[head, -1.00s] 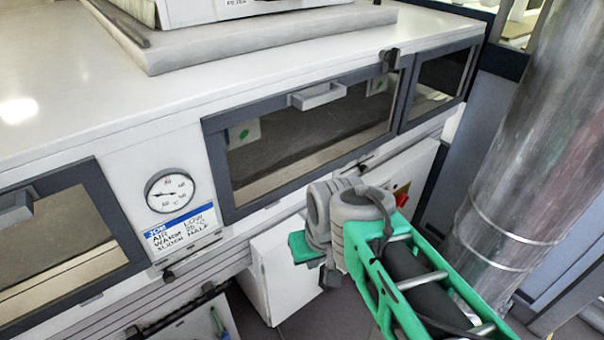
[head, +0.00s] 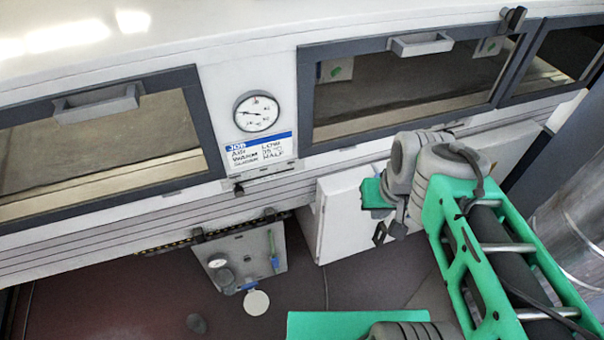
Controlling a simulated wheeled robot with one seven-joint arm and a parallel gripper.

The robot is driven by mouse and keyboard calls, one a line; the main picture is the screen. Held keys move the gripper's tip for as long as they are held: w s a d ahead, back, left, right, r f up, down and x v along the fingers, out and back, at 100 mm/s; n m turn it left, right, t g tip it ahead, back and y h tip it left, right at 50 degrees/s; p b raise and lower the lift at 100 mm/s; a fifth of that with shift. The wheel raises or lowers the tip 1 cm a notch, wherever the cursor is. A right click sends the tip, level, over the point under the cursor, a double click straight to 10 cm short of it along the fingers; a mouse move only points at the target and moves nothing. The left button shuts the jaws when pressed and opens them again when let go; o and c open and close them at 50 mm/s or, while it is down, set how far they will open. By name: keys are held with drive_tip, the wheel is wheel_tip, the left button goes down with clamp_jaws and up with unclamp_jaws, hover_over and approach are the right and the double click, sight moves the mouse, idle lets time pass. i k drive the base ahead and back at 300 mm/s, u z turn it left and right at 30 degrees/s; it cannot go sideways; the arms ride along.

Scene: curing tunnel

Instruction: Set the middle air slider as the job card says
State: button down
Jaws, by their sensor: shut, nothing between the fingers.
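The job card (head: 262,151) with a blue header is on the white panel below the round gauge. It appears to read air low and slider half; the warm line is too small to read surely. A small dark knob (head: 238,188) sits on a narrow ledge just below the card; I cannot tell surely whether it is the middle air slider. My gripper (head: 381,236) is shut and empty, to the right of the card and lower, in front of a white cabinet. My grey wrist partly hides it.
A round dial gauge (head: 258,111) is above the card. Windows with handles flank it, the left one (head: 100,145) and the right one (head: 410,80). A hinged grey plate (head: 240,262) sticks out below, over open floor. A metal duct (head: 575,225) stands at right.

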sight(239, 190)
drive_tip(key=u, duration=0.9)
drive_tip(key=k, duration=0.45)
drive_tip(key=z, duration=0.85)
drive_tip(key=i, duration=0.65)
drive_tip(key=u, duration=0.85)
